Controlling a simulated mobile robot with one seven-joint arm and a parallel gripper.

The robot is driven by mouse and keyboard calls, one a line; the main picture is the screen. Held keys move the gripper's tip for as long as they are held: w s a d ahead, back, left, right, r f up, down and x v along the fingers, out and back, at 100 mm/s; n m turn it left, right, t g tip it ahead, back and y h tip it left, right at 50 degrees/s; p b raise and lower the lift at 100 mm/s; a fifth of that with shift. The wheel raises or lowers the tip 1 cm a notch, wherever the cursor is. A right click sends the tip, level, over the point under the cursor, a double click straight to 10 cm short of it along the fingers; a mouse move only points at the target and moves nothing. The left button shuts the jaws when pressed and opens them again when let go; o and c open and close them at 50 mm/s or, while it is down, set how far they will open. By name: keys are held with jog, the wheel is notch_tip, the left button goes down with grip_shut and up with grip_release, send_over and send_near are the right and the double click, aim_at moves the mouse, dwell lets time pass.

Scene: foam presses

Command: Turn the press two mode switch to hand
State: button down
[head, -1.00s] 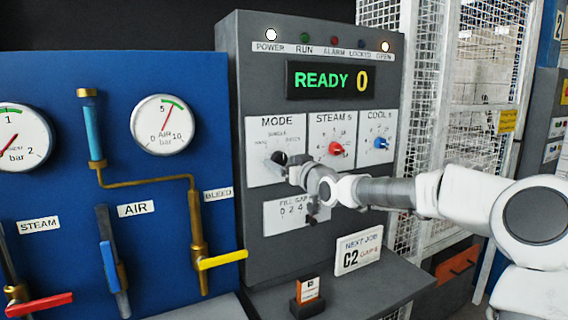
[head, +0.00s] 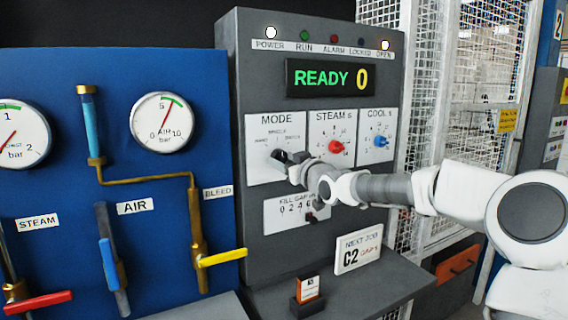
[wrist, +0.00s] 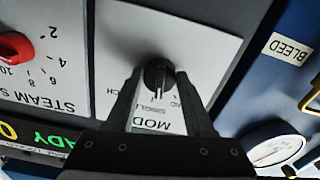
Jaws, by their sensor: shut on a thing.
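The mode switch is a black knob on a white plate (head: 262,172) marked MODE, on the grey control panel. In the wrist view the mode switch (wrist: 157,75) sits between the tips of my gripper (wrist: 158,84), with its white pointer line toward the MODE lettering. My gripper (head: 285,157) reaches in from the right in the head view and is shut on the knob, hiding most of it there. The labels around the knob are partly hidden and too small to read surely.
The red STEAM knob (head: 336,147) and blue COOL knob (head: 380,141) are to the right. The display (head: 330,79) reads READY 0, with the POWER (head: 271,32) and OPEN (head: 385,45) lamps lit. A fill gap slider plate (head: 283,225) lies below. The yellow bleed handle (head: 222,258) is lower left.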

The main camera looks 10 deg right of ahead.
jog(key=n+b, duration=0.1)
jog(key=n, duration=0.3)
jog(key=shift+n+b, duration=0.3)
jog(key=shift+n, duration=1.3)
jog(key=shift+c, duration=1.4)
grip_release()
jog(key=p+v, duration=0.1)
jog(key=v, duration=1.6)
jog(key=shift+s, duration=0.2)
jog(key=shift+r, duration=0.1)
